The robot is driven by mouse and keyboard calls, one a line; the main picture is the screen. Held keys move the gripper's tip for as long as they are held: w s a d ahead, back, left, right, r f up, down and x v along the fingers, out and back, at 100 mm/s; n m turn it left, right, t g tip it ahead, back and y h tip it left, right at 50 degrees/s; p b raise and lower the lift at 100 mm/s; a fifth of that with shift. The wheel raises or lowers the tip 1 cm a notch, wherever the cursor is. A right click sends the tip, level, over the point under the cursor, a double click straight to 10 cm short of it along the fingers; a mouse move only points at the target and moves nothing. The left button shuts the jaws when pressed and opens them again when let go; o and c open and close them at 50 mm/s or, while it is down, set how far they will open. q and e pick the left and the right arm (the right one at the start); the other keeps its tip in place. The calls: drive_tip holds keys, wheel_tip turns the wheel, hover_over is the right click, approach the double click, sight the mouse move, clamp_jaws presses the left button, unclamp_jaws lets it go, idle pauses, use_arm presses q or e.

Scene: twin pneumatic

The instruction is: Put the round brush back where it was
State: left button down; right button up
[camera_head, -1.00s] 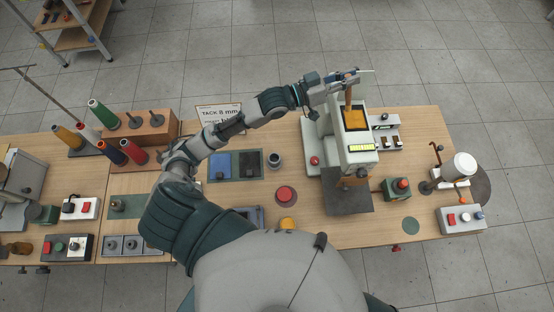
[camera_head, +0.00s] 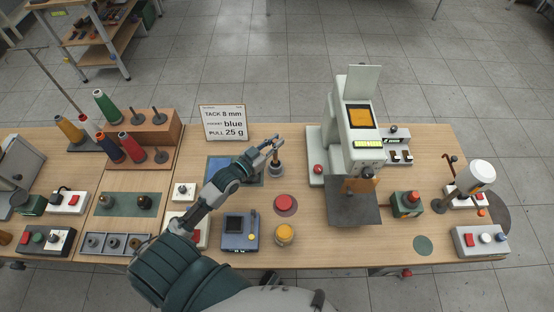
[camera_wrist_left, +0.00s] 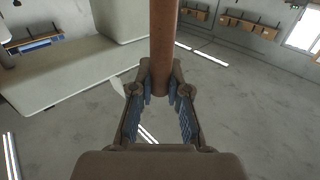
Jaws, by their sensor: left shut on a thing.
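The round brush shows by its brown wooden handle (camera_head: 275,156), upright below my left gripper (camera_head: 273,142). In the left wrist view the handle (camera_wrist_left: 163,45) stands between the fingertips of the left gripper (camera_wrist_left: 160,92), which is shut on it. A dark grey cup (camera_head: 276,171) stands on the table directly under the gripper, and the brush's lower end meets its mouth in the picture. I cannot tell how deep the brush sits in it, and its bristles are hidden. My right gripper is not in view.
The pale press machine (camera_head: 360,135) stands to the right of the cup. A sign (camera_head: 223,123) stands behind.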

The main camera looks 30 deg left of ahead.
use_arm(q)
drive_tip(key=f, duration=0.3)
drive_tip(key=f+b, duration=0.1)
drive_tip(key=f, duration=0.1)
drive_tip(key=shift+a, duration=0.25)
drive_tip(key=shift+d+f, duration=0.2)
drive_tip(key=shift+d, duration=0.45)
drive_tip(key=c, duration=1.2)
unclamp_jaws()
drive_tip(key=shift+a+f, duration=0.15)
drive_tip(key=shift+a, duration=0.35)
drive_tip(key=shift+o, duration=0.2)
drive_tip(key=shift+a, duration=0.25)
drive_tip(key=shift+d+r, duration=0.2)
drive_tip(key=shift+d, duration=0.15)
drive_tip(key=shift+s+d, duration=0.1)
drive_tip(key=shift+s, duration=0.25)
drive_tip(key=v, duration=0.5)
drive_tip(key=shift+d, duration=0.15)
approach(275, 153)
drive_tip(key=shift+s+a, duration=0.25)
drive_tip(key=shift+s, duration=0.35)
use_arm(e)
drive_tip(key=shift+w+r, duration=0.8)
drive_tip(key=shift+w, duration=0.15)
